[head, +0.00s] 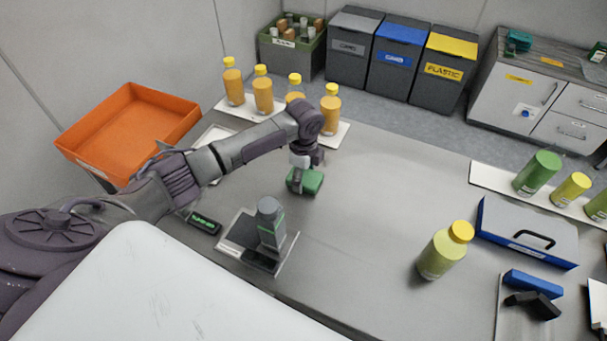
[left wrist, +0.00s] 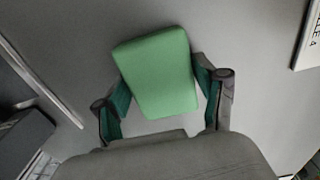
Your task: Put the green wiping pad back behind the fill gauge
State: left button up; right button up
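The green wiping pad (head: 311,181) is under my left gripper (head: 304,168) at the middle of the table. In the left wrist view the pad (left wrist: 160,75) sits between the two fingers of the left gripper (left wrist: 163,95), which press against its two sides. I cannot tell whether the pad touches the tabletop. A grey upright device with green marks, apparently the fill gauge (head: 270,222), stands on a plate (head: 238,236) nearer to me and left of the pad. My right gripper is not in view.
Several orange bottles (head: 263,90) stand on a white strip behind the arm. An orange tray (head: 130,130) is at the left. A small dark display (head: 204,223) lies left of the gauge. A yellow-green bottle (head: 443,252) and blue case (head: 527,232) are right. The table's middle is clear.

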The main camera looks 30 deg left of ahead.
aim_at(304, 176)
pick_arm(q)
jog(key=shift+o, duration=1.3)
notch_tip(304, 176, up, 12)
jog(key=b, duration=0.1)
jog(key=shift+r, duration=0.2)
